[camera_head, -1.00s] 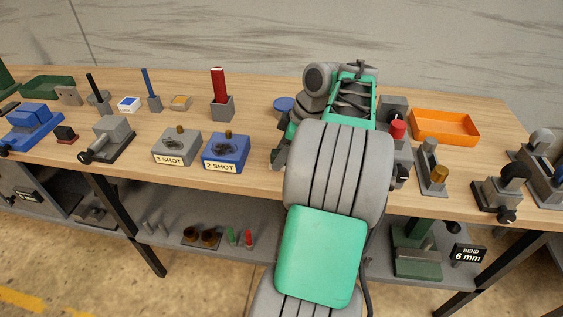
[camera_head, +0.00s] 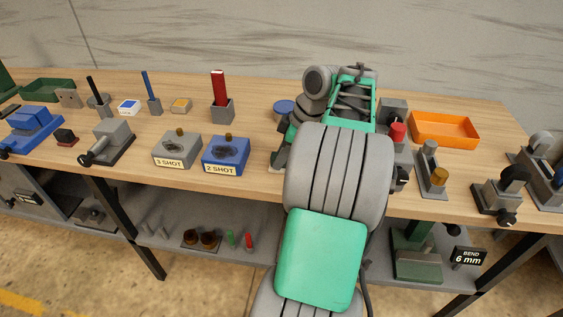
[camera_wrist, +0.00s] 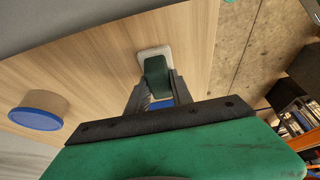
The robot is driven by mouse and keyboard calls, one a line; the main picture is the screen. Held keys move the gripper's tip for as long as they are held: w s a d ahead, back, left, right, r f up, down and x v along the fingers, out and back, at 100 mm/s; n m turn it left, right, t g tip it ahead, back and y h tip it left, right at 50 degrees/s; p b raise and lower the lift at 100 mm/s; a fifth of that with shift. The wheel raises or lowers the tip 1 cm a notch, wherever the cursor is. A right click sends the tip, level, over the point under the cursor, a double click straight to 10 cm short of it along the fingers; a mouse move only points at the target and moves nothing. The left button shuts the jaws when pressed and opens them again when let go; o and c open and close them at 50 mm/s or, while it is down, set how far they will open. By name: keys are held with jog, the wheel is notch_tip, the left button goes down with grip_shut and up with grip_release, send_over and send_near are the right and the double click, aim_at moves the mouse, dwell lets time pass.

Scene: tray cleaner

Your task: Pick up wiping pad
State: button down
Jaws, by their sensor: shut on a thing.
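The wiping pad shows in the wrist view as a dark green grip block (camera_wrist: 156,76) on a pale base (camera_wrist: 143,53). My gripper (camera_wrist: 157,84) is shut on the green block, with one finger on each side. The pale base is over the wooden table top; I cannot tell whether it touches the wood.
A round tub with a blue lid (camera_wrist: 36,119) stands to the left in the wrist view. It also shows in the head view (camera_head: 285,106), left of my arm. An orange tray (camera_head: 444,130) and a grey fixture (camera_head: 433,170) stand to the right. A blue block labelled 2 SHOT (camera_head: 226,155) is at left.

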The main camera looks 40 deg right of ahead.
aim_at(276, 154)
notch_tip(276, 154, up, 4)
jog(key=shift+f+p, duration=0.15)
jog(key=shift+p, duration=0.55)
jog(key=s+a+r+p, duration=0.4)
jog(key=s+r, duration=0.5)
jog(key=s, duration=0.4)
jog(key=shift+a+r, duration=0.15)
jog(key=shift+a, duration=0.55)
jog(key=shift+w, duration=0.1)
